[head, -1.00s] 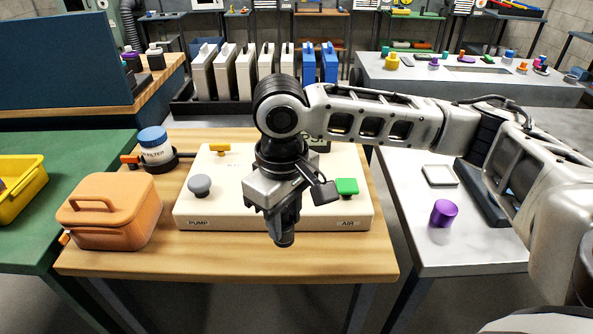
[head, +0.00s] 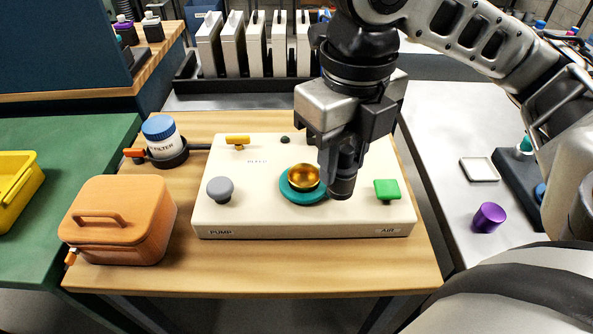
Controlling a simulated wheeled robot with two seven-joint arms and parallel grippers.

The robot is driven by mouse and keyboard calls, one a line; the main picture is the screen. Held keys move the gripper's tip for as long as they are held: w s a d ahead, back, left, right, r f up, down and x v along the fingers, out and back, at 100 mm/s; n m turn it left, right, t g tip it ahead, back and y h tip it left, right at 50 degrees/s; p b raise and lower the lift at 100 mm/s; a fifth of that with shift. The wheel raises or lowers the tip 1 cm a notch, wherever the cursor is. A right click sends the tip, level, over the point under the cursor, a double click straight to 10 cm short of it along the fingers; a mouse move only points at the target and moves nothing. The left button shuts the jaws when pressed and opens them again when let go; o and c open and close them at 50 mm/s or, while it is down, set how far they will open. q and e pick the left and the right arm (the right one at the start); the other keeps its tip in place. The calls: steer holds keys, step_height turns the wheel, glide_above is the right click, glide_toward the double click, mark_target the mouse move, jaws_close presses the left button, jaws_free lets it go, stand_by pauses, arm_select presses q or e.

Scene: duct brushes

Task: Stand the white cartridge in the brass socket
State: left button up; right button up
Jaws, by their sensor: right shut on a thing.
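The brass socket (head: 303,177) is a gold cup in a teal ring on top of the cream pump panel (head: 260,215). It looks empty. A white jar with a blue lid, marked FILTER (head: 163,142), stands upright in a dark ring holder at the panel's back left; it is the only white cartridge-like thing I see. My right gripper (head: 343,170) points down just right of the socket, in front of the panel's right half. It is shut on a short dark grey cylinder (head: 341,187). How high the cylinder is above the panel I cannot tell. My left gripper is out of view.
A grey knob (head: 220,190), a yellow handle (head: 237,141) and a green button (head: 387,190) stick up from the panel. An orange lidded box (head: 120,220) stands at left. A purple cylinder (head: 488,217) is on the right table. The wooden table's front strip is clear.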

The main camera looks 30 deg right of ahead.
steer(key=shift+w+d+n, duration=0.1)
steer(key=shift+w+n, duration=0.05)
steer(key=shift+n, duration=0.15)
steer(key=w+d+f, duration=0.1)
steer(key=w+f, duration=0.3)
steer(key=w+d+f, duration=0.1)
steer(key=w+f, duration=0.3)
steer(key=w+d+f+b, duration=0.1)
steer(key=w+f, duration=0.3)
steer(key=w, duration=0.1)
steer(key=shift+d+f, duration=0.2)
steer(key=shift+w+f, duration=0.1)
steer(key=shift+f, duration=0.15)
steer(key=shift+f, duration=0.2)
steer(key=shift+f, duration=0.15)
steer(key=o, duration=1)
steer(key=shift+c, duration=0.2)
